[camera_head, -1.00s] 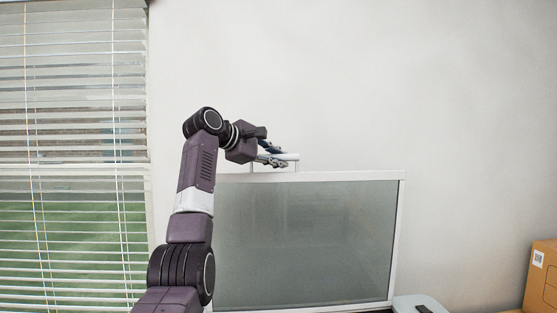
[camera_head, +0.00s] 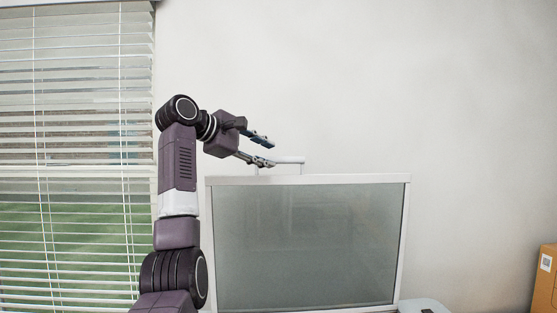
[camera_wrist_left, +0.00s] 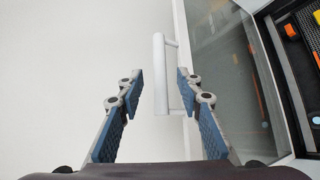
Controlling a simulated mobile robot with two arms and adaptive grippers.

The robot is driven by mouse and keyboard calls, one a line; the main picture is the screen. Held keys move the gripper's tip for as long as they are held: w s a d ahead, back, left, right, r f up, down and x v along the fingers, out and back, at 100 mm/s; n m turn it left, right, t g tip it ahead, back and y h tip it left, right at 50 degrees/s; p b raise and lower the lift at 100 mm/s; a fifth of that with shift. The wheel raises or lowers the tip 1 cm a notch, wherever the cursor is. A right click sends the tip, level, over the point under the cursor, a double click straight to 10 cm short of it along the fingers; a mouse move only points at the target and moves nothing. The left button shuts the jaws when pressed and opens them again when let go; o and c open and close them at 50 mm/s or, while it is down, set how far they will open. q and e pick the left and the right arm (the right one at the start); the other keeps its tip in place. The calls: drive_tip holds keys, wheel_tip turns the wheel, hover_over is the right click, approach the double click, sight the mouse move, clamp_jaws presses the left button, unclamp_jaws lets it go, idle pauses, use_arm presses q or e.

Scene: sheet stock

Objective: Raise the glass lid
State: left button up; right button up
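The glass lid (camera_head: 305,245), a grey pane in a white frame, stands raised and close to upright in the head view. Its white bar handle (camera_head: 288,160) sticks up at the top edge. My left gripper (camera_head: 268,151) is open, just left of the handle, and holds nothing. In the left wrist view, the handle (camera_wrist_left: 159,75) lies ahead between the lines of the two spread fingers (camera_wrist_left: 158,82), apart from both. The glass (camera_wrist_left: 222,50) shows there to the right of the fingers. My right gripper is not in view.
In the left wrist view, a dark case interior (camera_wrist_left: 300,60) with orange and black items shows beyond the lid. A cardboard box (camera_head: 545,280) stands at the far right. Window blinds (camera_head: 75,150) are at the left, and a bare wall (camera_head: 400,90) is behind.

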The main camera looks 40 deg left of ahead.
use_arm(q)
drive_tip(key=v, duration=0.4)
idle(0.6)
